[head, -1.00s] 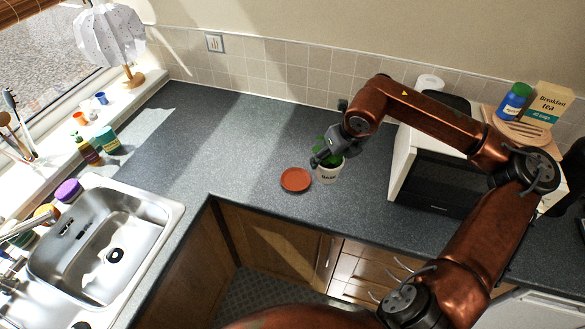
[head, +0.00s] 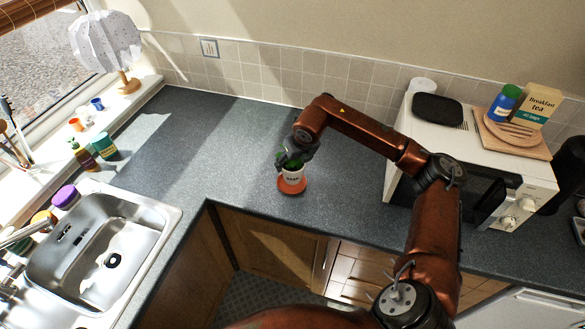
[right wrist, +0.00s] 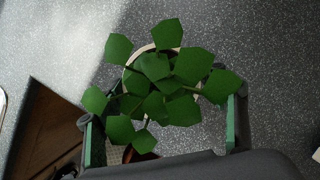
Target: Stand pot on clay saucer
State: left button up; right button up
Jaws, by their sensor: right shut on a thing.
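The white pot (head: 293,176) with dark lettering and a green plant is over the clay saucer (head: 291,187) in the head view. The saucer is a flat orange-brown dish on the grey worktop. I cannot tell whether the pot touches it. My right gripper (head: 287,161) is shut on the pot from above and behind. In the right wrist view, green leaves (right wrist: 165,85) cover most of the pot, and its pale rim (right wrist: 137,57) shows between the two fingers. A bit of the saucer (right wrist: 140,155) shows below the leaves. My left gripper is not in view.
A microwave (head: 440,150) with a black tray and wooden boards on top stands at the right. A steel sink (head: 100,245) is at the left. The worktop (head: 215,150) around the saucer is clear, with its front edge close by.

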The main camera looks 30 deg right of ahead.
aim_at(292, 168)
notch_tip(292, 168, down, 3)
jog(key=shift+w+f, duration=0.15)
jog(key=shift+f, duration=0.05)
jog(key=o, duration=1)
jog(key=shift+f, duration=0.15)
jog(key=o, duration=0.5)
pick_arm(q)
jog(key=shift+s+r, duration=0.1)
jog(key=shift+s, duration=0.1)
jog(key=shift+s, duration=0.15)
pick_arm(e)
jog(key=shift+r, duration=0.2)
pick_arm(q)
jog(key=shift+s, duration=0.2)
pick_arm(e)
jog(key=v, duration=1.2)
jog(key=shift+a, duration=0.1)
